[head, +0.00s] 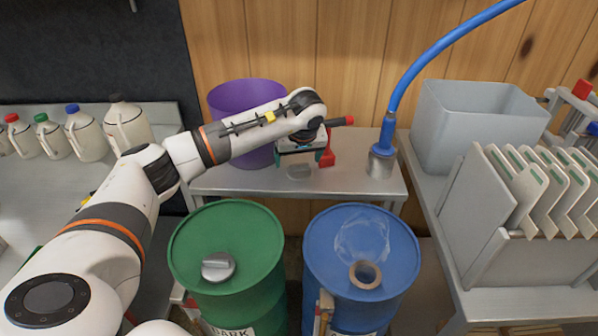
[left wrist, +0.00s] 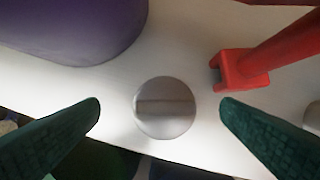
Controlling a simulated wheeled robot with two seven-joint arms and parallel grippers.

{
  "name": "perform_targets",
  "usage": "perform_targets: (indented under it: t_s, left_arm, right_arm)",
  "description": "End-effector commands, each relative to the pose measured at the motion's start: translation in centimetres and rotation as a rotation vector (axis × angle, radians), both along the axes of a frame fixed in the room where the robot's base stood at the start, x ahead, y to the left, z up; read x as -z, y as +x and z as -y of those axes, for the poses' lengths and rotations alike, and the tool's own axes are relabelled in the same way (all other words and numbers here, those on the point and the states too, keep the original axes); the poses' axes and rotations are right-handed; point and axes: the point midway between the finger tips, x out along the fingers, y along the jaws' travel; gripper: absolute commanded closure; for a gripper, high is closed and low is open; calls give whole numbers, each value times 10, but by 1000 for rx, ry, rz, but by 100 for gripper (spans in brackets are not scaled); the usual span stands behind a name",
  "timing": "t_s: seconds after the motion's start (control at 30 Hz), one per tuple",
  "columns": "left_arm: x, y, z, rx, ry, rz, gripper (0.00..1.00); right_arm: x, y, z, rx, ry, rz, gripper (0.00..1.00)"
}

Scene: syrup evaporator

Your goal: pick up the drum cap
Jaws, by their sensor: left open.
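The drum cap (head: 299,172) is a round grey metal cap with a raised bar across its top. It lies flat on the pale bench (head: 352,178), near its front edge. In the left wrist view the cap (left wrist: 165,108) sits centred between two green fingers. My left gripper (head: 304,158) points down above the cap, open and empty, with a finger on either side and apart from it. A similar cap (head: 218,266) sits on the green drum (head: 228,240). The blue drum (head: 335,245) shows an open ring-shaped bung (head: 365,274). My right gripper is not in view.
A purple bucket (head: 240,93) stands close left of the gripper. A red-ended tool (head: 327,155) lies just right of the cap. A blue hose with a metal nozzle (head: 380,165) stands farther right. A grey bin (head: 470,125) and jugs (head: 88,135) flank the bench.

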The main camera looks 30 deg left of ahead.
Motion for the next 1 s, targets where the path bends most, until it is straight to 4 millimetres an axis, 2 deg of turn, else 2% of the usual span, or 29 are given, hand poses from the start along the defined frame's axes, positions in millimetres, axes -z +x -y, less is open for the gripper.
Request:
perform_targets:
  t_s: [0.1,0.2,0.5,0.57,0.8,1.0]
  left_arm:
    - [21,6,0,-1,-1,-5,14]
    - [31,9,-4,0,-1,-2,14]
    - [36,11,-5,1,0,-1,14]
    - [36,11,-5,1,0,-1,22]
    - [36,11,-5,1,0,-1,61]
    - [35,11,-5,0,-1,-1,62]
  right_arm:
    - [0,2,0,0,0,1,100]
    - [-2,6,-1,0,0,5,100]
    - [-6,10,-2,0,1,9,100]
    - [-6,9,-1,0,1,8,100]
    - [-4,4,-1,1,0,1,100]
    - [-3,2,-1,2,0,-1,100]
